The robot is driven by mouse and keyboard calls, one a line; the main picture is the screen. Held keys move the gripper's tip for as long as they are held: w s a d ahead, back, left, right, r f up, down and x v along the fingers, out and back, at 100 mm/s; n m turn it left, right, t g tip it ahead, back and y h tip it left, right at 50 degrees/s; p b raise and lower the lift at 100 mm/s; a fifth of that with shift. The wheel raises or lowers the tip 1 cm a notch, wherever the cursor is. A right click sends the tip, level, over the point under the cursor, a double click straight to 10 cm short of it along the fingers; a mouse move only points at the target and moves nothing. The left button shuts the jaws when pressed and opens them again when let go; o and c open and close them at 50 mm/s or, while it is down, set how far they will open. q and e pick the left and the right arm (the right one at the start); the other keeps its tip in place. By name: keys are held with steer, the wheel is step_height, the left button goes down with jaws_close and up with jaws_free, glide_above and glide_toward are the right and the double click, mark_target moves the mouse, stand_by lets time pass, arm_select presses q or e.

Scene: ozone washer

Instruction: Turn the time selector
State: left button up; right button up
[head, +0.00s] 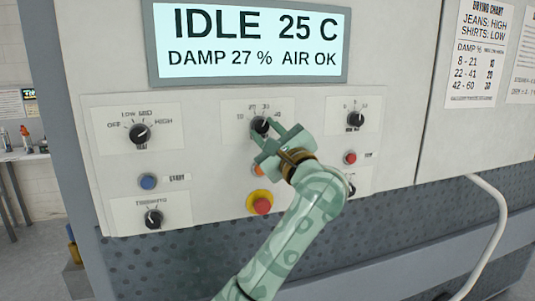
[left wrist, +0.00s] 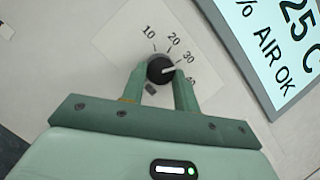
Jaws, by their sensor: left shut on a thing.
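The time selector (head: 260,124) is a round black knob on a white plate marked 10, 20, 30 and 40, in the middle of the washer's control panel. It also shows in the left wrist view (left wrist: 158,69), its white pointer line directed between 30 and 40. My left gripper (head: 268,131) is shut on the knob, one green finger on each side. The same fingers show in the left wrist view (left wrist: 160,78). The arm hides part of the lower right plate in the head view. My right gripper is not in view.
A heat knob (head: 140,133) is to the left and another knob (head: 355,120) to the right. Below are a blue button (head: 148,181), a red button (head: 350,157) and a red-and-yellow stop button (head: 261,203). The display (head: 250,45) above reads IDLE, 25 C, DAMP 27 %, AIR OK.

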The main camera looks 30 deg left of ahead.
arm_select(q)
steer(key=n+g+b, duration=0.1)
steer(key=n+b, duration=0.1)
steer(key=n, duration=0.1)
steer(key=n+g+b, duration=0.1)
steer(key=n+b, duration=0.1)
steer(key=b, duration=0.1)
steer(key=shift+w+d+f+n+g, duration=0.2)
steer(key=shift+n+g, duration=0.1)
steer(key=shift+n, duration=0.1)
steer(key=n, duration=0.1)
steer(key=n+b, duration=0.1)
steer(key=shift+r+n+g+h, duration=0.25)
steer(key=shift+n+g+h, duration=0.05)
steer(key=shift+g+h, duration=0.1)
steer(key=shift+r+n+g+h+b, duration=0.25)
steer(key=shift+n+g+b, duration=0.25)
steer(key=shift+n+b, duration=0.55)
steer(key=shift+n, duration=0.35)
steer(key=o, duration=1)
